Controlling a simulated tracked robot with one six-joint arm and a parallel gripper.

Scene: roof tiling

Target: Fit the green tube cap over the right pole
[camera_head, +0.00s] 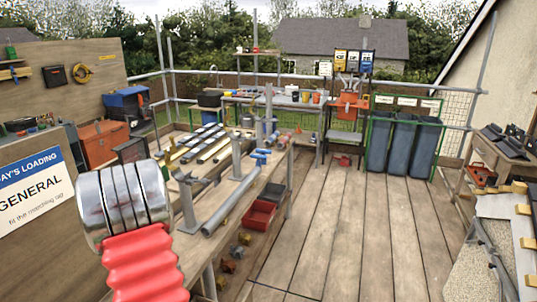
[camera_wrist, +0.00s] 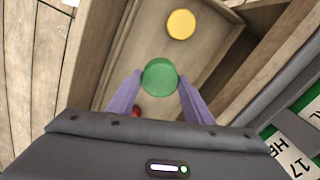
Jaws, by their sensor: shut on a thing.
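The green tube cap (camera_wrist: 160,77) shows as a round green disc in the wrist view. My gripper (camera_wrist: 159,84) has its two purple fingers shut on the cap, one at each side. The cap is over a wooden compartment; its height above the floor of it is unclear. In the head view my gripper and the cap are not visible. Several upright grey poles stand around the deck there, and I cannot tell which is the right pole.
A yellow disc (camera_wrist: 181,24) lies in the wooden compartment, with a small red thing (camera_wrist: 135,112) near the left finger. In the head view, a grey tube (camera_head: 232,200) lies on the cluttered bench. The plank deck (camera_head: 350,235) is largely clear. Grey bins (camera_head: 402,145) stand behind.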

